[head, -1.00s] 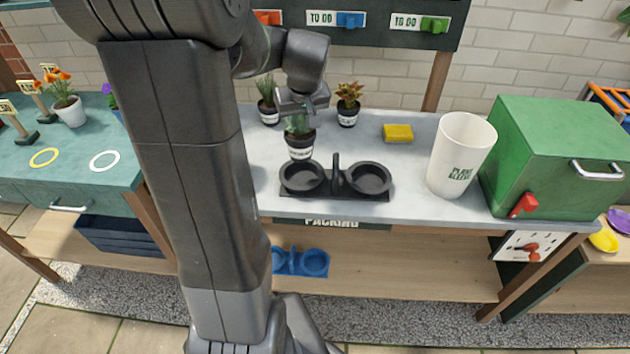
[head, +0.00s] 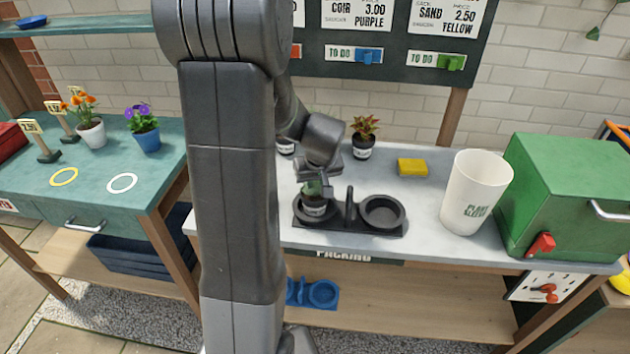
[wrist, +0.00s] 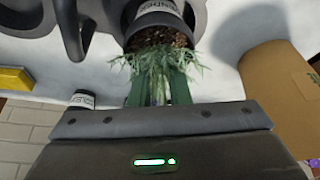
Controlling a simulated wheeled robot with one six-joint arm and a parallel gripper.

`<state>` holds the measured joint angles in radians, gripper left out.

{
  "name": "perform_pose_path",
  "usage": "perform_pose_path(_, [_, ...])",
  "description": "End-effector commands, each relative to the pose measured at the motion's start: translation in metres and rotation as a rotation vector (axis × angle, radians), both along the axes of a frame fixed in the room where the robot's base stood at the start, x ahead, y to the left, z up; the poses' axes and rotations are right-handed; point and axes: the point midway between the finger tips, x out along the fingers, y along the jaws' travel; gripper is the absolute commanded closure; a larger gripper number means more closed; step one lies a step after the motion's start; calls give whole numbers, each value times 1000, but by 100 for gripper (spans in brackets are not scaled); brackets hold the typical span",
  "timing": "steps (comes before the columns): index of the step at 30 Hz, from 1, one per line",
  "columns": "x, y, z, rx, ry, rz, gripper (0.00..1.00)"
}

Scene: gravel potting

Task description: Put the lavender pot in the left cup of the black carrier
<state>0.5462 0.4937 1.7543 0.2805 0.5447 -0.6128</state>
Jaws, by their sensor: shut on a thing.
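The lavender pot (head: 314,206) is a small dark pot with a white label and grey-green leaves. It is at the left cup of the black carrier (head: 374,228), with its lower part hidden by the cup rim. I cannot tell whether it rests on the cup floor. My gripper (head: 316,188) is directly above and shut on the lavender plant. In the wrist view the green fingers (wrist: 158,90) close among the leaves, and the pot (wrist: 158,17) shows soil and part of its label. The carrier's right cup (head: 382,212) is empty.
A red-leaved potted plant (head: 363,138) and another pot (head: 286,147) stand behind the carrier. A yellow sponge (head: 412,167), a white plant sleeve cup (head: 475,192) and a green box (head: 565,195) are to the right. The counter between carrier and white cup is clear.

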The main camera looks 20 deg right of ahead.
Motion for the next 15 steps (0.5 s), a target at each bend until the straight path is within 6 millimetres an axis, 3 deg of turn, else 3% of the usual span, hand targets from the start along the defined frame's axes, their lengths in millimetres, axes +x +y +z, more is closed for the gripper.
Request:
perform_pose_path(2, [0,0,-4,-1,-1,0,100])
perform_pose_path(3, [0,0,-2,0,0,0,76])
perform_pose_path(5, [0,0,-2,0,0,0,64])
perform_pose_path(15, [0,0,0,0,0,0,62])
